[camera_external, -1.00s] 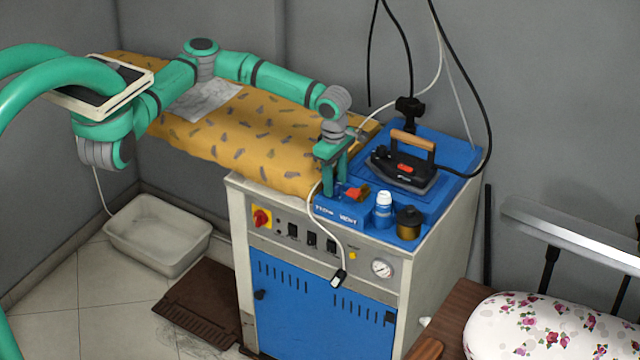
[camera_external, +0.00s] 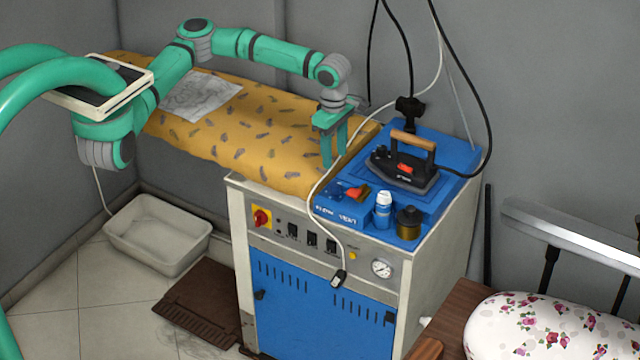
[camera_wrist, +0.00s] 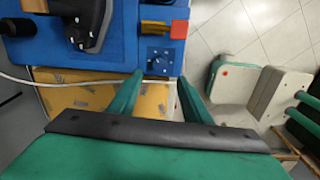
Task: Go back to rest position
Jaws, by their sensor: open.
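My gripper (camera_external: 334,160) is open and empty. It hangs with its fingers pointing down above the right end of the yellow patterned ironing board (camera_external: 250,140), next to the blue top of the steam station (camera_external: 440,210). In the wrist view, the two green fingers of my gripper (camera_wrist: 157,90) are spread apart with nothing between them. The blue top with a dial (camera_wrist: 160,60) lies just beyond the fingertips. My arm (camera_external: 265,55) reaches over the board, its elbow raised.
On the blue top are an iron (camera_external: 405,172), a red-and-yellow item (camera_external: 357,193), a white-and-blue bottle (camera_external: 383,210) and a dark-lidded jar (camera_external: 408,223). A white cord (camera_external: 375,133) passes close to my gripper. A white tub (camera_external: 155,235) stands on the floor.

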